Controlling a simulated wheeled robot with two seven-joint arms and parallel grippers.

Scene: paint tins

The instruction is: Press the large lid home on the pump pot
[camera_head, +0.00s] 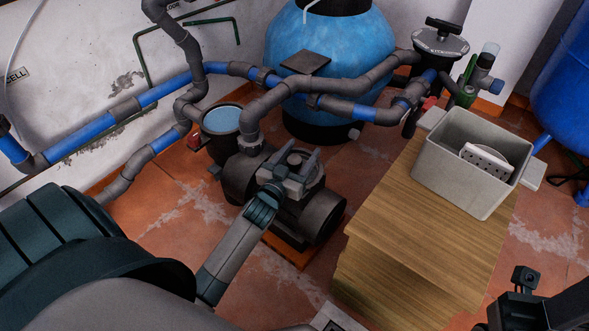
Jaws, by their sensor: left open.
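The pump pot (222,135) is a dark round pot at the left end of the black pump, on the floor by the wall. A pale blue disc (222,119) fills its top; I cannot tell whether this is the large lid or water inside. My left gripper (297,162) is open over the pump body, to the right of the pot and apart from it. Nothing clearly shows held between its fingers.
Grey and blue pipes (265,100) run above and behind the pump (315,212). A big blue tank (335,60) stands behind. On the right, a wooden table (390,220) carries a grey bin (450,180) holding a white perforated piece (487,157).

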